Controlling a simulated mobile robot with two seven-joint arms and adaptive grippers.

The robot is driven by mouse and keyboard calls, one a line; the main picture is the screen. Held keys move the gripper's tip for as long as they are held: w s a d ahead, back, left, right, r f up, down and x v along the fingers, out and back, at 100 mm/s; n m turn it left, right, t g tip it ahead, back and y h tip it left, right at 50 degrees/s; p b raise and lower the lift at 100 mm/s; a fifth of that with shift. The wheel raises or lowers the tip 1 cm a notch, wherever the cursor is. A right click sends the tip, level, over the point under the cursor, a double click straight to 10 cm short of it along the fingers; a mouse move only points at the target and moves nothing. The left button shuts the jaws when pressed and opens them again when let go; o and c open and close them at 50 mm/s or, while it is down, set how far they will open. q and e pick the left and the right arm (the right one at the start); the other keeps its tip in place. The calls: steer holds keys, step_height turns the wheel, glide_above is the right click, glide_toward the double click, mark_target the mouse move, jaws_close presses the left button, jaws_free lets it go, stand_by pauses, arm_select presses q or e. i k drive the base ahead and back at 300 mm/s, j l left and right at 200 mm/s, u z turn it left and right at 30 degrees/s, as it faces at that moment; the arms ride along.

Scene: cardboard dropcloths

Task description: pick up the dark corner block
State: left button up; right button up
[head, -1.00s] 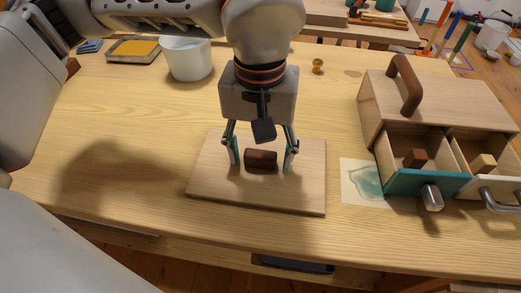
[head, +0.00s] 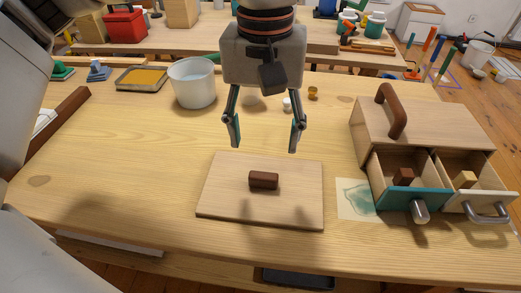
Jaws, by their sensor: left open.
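A dark brown block (head: 404,177) sits inside the open teal-fronted drawer (head: 396,202) at the right, its lower part hidden by the drawer front. A second dark brown piece (head: 263,180) lies across the middle of a flat wooden board (head: 225,200); I cannot tell whether it is fixed to the board. I cannot tell for certain which of the two is the dark corner block. My left gripper (head: 265,147) points down, open and empty, above and behind the board, with its fingers wide apart. My right gripper is not in view.
The wooden drawer box (head: 440,130) has a brown top handle; its white-fronted drawer (head: 482,203) is also open and holds a pale block (head: 465,180). A white bucket (head: 192,88) and a yellow-filled tray (head: 141,79) stand at the back left. The table's left front is mostly clear.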

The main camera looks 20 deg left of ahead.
mark_target(405, 177)
steer(key=k, duration=1)
